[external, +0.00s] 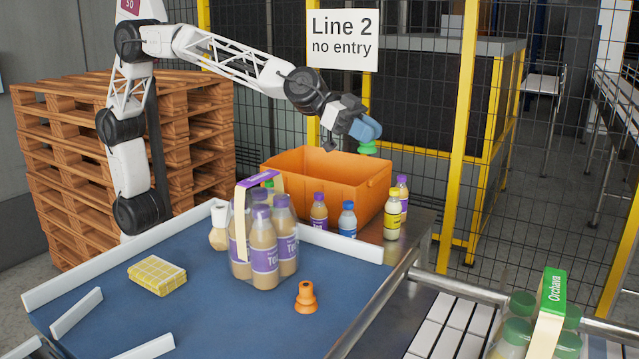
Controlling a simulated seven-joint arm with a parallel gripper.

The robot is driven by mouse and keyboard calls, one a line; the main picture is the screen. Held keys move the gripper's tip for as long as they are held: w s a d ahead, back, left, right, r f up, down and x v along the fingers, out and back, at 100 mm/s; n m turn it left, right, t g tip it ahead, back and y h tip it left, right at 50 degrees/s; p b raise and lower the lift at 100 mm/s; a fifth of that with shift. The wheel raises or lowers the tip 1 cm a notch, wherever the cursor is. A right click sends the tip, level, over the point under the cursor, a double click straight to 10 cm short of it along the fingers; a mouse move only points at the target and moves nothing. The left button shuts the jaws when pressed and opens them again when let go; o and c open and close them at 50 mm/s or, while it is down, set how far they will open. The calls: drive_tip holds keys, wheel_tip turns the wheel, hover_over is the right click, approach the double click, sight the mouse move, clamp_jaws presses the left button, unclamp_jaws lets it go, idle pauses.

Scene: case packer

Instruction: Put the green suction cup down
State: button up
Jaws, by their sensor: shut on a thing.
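The green suction cup (368,148) is at the end of my gripper (364,132), which is shut on it. It hangs above the right part of the orange crate (335,205), near the crate's back right corner. Only a small part of the cup shows below the blue-grey end of my gripper. I cannot see the fingers clearly or the inside floor of the crate.
An orange suction cup (305,298) stands on the blue surface (215,315). A bottle pack (265,255) and a yellow checked cloth (157,275) are to its left. A mesh fence (425,130) rises behind.

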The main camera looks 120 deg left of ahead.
drive_tip(key=shift+s+a+f+n+y, duration=0.25)
drive_tip(key=shift+s+a+n+y, duration=0.05)
drive_tip(key=shift+s+a+y, duration=0.1)
drive_tip(key=shift+s+a+f, duration=0.1)
drive_tip(key=shift+s+f, duration=0.1)
drive_tip(key=shift+f, duration=0.6)
drive_tip(key=shift+s+a+f, duration=0.1)
drive_tip(key=shift+s+f, duration=0.05)
drive_tip(key=shift+f, duration=0.6)
drive_tip(key=s+f, duration=0.3)
drive_tip(key=f, duration=0.9)
drive_tip(key=s+f, duration=0.3)
drive_tip(key=f, duration=0.9)
drive_tip(key=shift+s+d, duration=0.15)
drive_tip(key=shift+s, duration=0.15)
idle(1.1)
approach(363, 145)
drive_tip(key=w+a, duration=0.2)
drive_tip(key=shift+w+d+f, duration=0.1)
drive_tip(key=shift+d+f, duration=0.05)
drive_tip(key=shift+f, duration=0.05)
drive_tip(key=shift+w, duration=0.1)
